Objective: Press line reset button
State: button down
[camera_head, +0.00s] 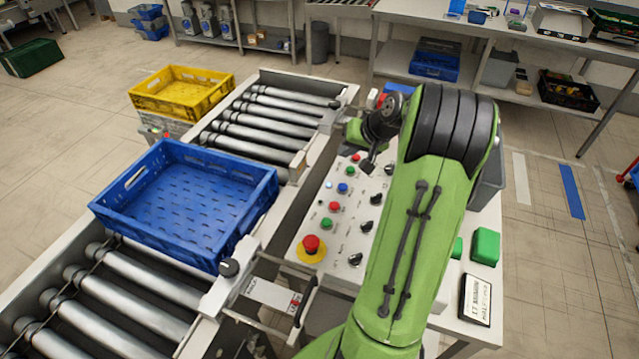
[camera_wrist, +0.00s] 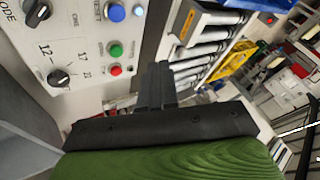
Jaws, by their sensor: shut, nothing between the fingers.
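The white control panel (camera_head: 345,228) stands beside the conveyor in the head view. It carries a blue button (camera_head: 343,187), small red and green buttons, black knobs and a red mushroom button (camera_head: 311,244) on a yellow ring. I cannot read clearly which button is labelled line reset. My gripper (camera_head: 368,166) is over the far part of the panel, up and right of the blue button, partly hidden by my arm. In the wrist view, my gripper (camera_wrist: 158,82) is shut and empty, and the blue button (camera_wrist: 116,12), green button (camera_wrist: 115,49) and red button (camera_wrist: 116,70) lie left of its fingers.
A blue crate (camera_head: 185,205) sits on the roller conveyor (camera_head: 125,270) left of the panel. A yellow crate (camera_head: 182,92) stands behind it. A metal handle bar (camera_head: 305,300) is near the panel's front left. A green block (camera_head: 485,245) is at the right.

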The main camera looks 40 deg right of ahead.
aim_at(345, 187)
jog(key=shift+d, duration=0.1)
jog(key=shift+f, duration=0.1)
notch_tip(345, 187, down, 9)
jog(key=b, duration=0.7)
dwell(1.9)
jog(key=shift+f+b, duration=0.25)
jog(key=shift+b, duration=0.2)
jog(key=shift+f+b, duration=0.35)
jog(key=shift+f, duration=0.15)
jog(key=shift+r, duration=0.1)
dwell(0.5)
jog(key=shift+r+p, duration=0.8)
jog(key=shift+r, duration=0.05)
